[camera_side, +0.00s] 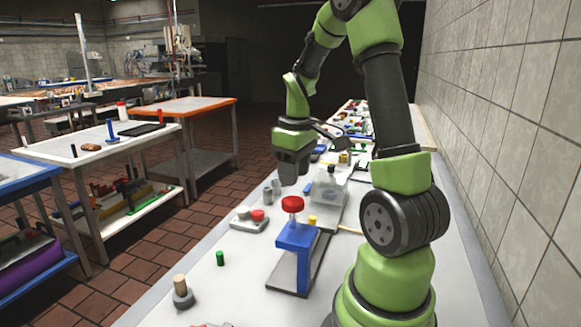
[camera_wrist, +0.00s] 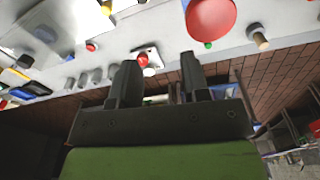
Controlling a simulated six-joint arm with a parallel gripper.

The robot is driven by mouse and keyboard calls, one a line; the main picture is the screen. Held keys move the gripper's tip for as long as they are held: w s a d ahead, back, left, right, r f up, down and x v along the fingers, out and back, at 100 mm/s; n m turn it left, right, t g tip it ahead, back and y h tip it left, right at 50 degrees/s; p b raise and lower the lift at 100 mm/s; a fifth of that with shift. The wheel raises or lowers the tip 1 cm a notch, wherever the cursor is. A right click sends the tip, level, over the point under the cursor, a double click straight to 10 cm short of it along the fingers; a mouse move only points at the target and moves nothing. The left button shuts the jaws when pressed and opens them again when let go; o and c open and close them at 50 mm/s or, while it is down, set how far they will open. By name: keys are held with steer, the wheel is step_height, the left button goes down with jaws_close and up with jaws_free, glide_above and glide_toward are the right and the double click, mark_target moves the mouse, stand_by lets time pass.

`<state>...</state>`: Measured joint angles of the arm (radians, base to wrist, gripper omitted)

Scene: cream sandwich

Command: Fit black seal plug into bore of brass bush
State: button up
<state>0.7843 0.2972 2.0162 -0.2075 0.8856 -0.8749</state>
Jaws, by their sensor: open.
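My gripper (camera_side: 291,178) hangs in the air above the bench, behind and above the red knob of a blue stand. In the wrist view my gripper (camera_wrist: 160,74) has its two dark fingers apart with nothing held between them. A gold-coloured piece (camera_side: 345,157) farther down the bench may be the brass bush, but it is too small to tell and no bore shows. A small black piece (camera_side: 331,169) on a pale block may be the black seal plug; I cannot be sure. My gripper is apart from both.
The blue stand (camera_side: 297,237) with its red knob (camera_side: 292,203) rises near my arm. A red-button box (camera_side: 249,220), grey cylinders (camera_side: 268,195), a green cylinder (camera_side: 220,258) and a tan peg in a grey ring (camera_side: 181,290) stand left.

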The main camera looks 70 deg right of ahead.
steer(key=a+r+m+t, duration=0.1)
steer(key=a+r+t, duration=0.1)
steer(key=a+r, duration=0.3)
steer(key=a+r+t, duration=0.1)
steer(key=a+r, duration=0.2)
steer(key=a, duration=0.4)
steer(key=s+a+r+m+t+y, duration=0.1)
steer(key=s+a, duration=0.4)
steer(key=a, duration=0.5)
steer(key=r+t+y, duration=0.1)
steer(key=t, duration=0.1)
steer(key=shift+s+r+t, duration=0.2)
steer(key=shift+r+t, duration=0.1)
